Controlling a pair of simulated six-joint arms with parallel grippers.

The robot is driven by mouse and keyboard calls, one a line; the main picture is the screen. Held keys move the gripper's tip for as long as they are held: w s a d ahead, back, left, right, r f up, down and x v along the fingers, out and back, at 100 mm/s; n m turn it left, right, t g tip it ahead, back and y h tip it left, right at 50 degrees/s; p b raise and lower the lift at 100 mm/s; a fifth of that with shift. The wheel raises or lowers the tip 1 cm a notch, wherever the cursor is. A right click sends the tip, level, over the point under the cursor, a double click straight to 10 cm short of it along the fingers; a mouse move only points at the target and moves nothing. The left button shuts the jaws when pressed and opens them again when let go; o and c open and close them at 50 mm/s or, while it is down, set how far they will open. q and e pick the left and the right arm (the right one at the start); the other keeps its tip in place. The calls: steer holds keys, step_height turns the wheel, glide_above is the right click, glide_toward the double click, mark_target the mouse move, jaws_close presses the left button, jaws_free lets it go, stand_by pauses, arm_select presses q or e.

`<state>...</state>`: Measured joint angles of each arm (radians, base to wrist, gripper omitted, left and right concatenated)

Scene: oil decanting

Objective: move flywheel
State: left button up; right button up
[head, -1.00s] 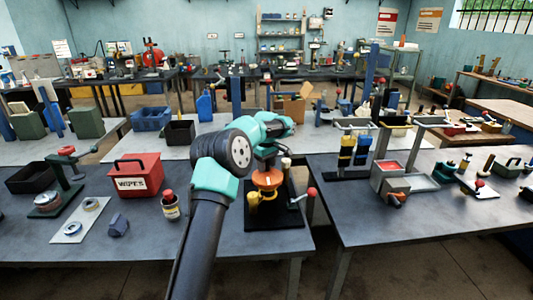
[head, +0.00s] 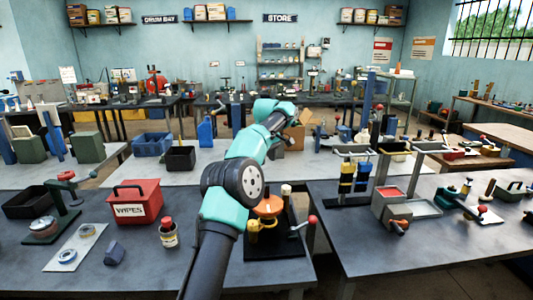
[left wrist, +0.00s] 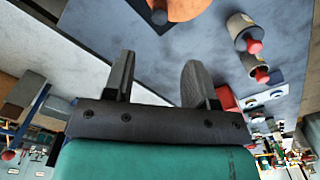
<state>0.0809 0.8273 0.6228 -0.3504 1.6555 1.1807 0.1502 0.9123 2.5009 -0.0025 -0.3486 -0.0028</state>
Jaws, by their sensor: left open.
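An orange disc-shaped wheel (head: 269,207), which looks like the flywheel, sits on a stand on a black base plate (head: 277,243) on the front left bench. My left arm partly covers it from the left. In the left wrist view an orange rounded part (left wrist: 180,8) shows at the top edge, cut off by the frame. My left gripper (left wrist: 158,80) is open, with nothing between its fingers, and is apart from the orange part. In the head view its fingers are hidden or too small to make out. My right gripper is not in view.
A red WIPES box (head: 134,202) and a red-capped bottle (head: 168,232) stand left of the base plate. A red-knobbed lever (head: 311,220) rises at its right. Grey and red bins (head: 392,207) stand on the right bench. A gap separates the two front benches.

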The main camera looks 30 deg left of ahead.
arm_select(q)
steer(key=shift+r, duration=1.1)
